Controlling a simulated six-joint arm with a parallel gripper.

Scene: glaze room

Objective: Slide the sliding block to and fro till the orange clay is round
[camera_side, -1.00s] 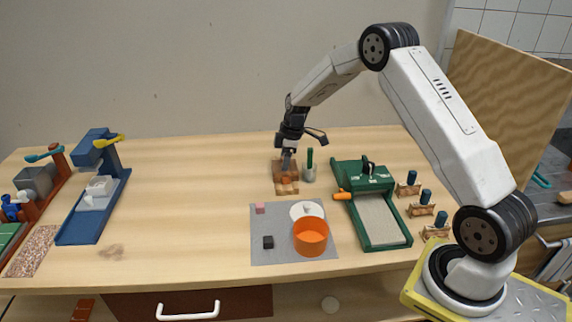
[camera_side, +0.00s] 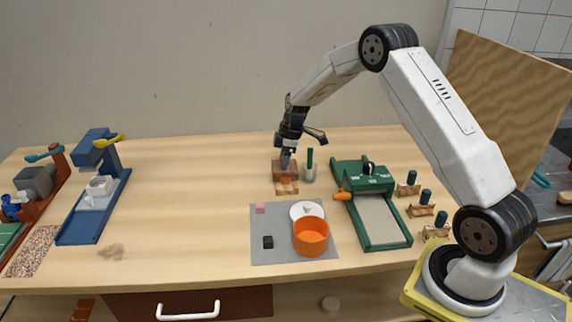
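The sliding block (camera_side: 281,167) is a small brown wooden piece on a wooden base (camera_side: 291,189) towards the back middle of the table. The orange clay (camera_side: 286,180) shows as a small orange patch just in front of the block; its exact shape is too small to tell. My gripper (camera_side: 286,160) points down at the block from above, its tip at or touching the block. The fingers are too small and dark to tell whether they are open or shut on it.
A grey cup with a green-handled tool (camera_side: 309,172) stands close right of the base. A green roller press (camera_side: 380,221) is further right. A grey mat (camera_side: 282,253) in front holds an orange bowl (camera_side: 311,243). A blue press (camera_side: 82,227) stands left; the table between is clear.

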